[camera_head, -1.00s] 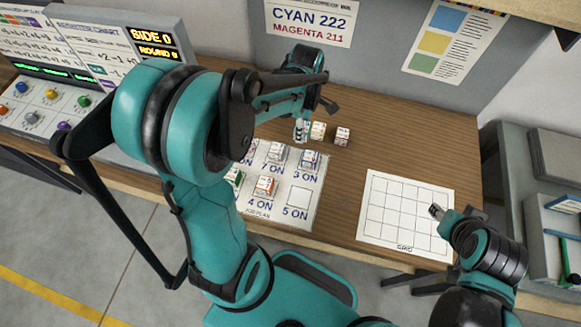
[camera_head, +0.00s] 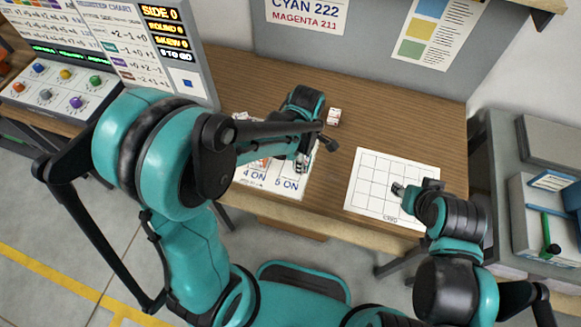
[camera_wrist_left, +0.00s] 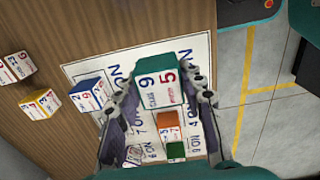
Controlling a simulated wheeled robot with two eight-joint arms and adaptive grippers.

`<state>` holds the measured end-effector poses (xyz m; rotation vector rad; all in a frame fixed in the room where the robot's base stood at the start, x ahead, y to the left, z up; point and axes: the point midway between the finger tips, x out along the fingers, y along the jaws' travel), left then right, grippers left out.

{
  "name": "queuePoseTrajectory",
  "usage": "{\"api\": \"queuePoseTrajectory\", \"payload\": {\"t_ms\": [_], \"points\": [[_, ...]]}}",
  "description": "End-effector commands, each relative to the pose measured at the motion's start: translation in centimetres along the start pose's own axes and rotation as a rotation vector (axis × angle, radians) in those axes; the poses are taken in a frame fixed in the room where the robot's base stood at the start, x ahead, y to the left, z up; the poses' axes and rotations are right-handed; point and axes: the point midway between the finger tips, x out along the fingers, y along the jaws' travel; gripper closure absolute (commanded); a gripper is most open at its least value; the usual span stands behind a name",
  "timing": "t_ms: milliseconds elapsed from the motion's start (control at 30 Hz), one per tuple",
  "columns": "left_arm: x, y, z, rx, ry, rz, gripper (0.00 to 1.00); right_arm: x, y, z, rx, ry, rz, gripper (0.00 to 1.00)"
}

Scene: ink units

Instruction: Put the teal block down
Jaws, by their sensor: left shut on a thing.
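My left gripper (camera_head: 302,162) is over the mat, near its "5 ON" space, in the head view. In the left wrist view its fingers (camera_wrist_left: 160,98) are shut on the teal block (camera_wrist_left: 157,74), whose white face shows 9 and 5. The block is hard to make out in the head view. Below it lies the white mat (camera_head: 270,183) with numbered "ON" spaces; I cannot tell if the block touches it. My right gripper (camera_head: 398,189) is over the grid sheet, too small to tell open or shut.
On the mat are a blue block (camera_wrist_left: 88,95), an orange block (camera_wrist_left: 168,124) and a green block (camera_wrist_left: 176,150). A yellow block (camera_wrist_left: 40,103) and a red-edged block (camera_wrist_left: 15,66) lie on bare wood. The grid sheet (camera_head: 371,167) holds no blocks.

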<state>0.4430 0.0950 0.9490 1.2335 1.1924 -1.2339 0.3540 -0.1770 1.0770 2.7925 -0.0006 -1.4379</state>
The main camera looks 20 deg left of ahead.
Motion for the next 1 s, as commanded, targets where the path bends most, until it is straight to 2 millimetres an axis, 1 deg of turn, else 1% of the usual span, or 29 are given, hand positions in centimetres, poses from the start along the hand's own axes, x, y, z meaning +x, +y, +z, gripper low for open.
{"api": "queuePoseTrajectory", "payload": {"t_ms": [33, 100, 233, 367, 600, 867, 1000], "points": [[0.9, 0.4, -1.1, -0.005, 0.0, 0.0, 0.9, 0.5, 0.0, 0.3, 0.0, 0.0, 0.0, 0.6], [1.6, 0.8, -2.3, -0.004, 0.0, 0.0, 0.9, 0.7, 0.0, 0.5, 0.0, 0.0, 0.0, 0.6], [2.3, 1.1, -3.5, -0.001, 0.0, 0.0, 0.9, 0.9, 0.0, 0.6, 0.0, 0.0, 0.0, 0.6], [2.9, 1.2, -3.7, 0.001, 0.0, 0.0, 0.9, 1.1, 0.0, 0.8, 0.0, 0.0, 0.0, 0.6], [6.3, 1.2, -3.7, 0.001, 0.0, 0.0, 0.9, 2.3, 0.0, 1.6, 0.0, 0.0, 0.0, 0.6], [6.3, 1.2, -3.7, 0.001, 0.0, 0.0, 0.9, 2.1, 0.0, 1.5, 0.0, 0.0, 0.0, 0.6], [6.8, 1.2, -3.7, 0.001, 0.0, 0.0, 0.9, 2.5, 0.0, 1.8, 0.0, 0.0, 0.0, 0.6]]}}
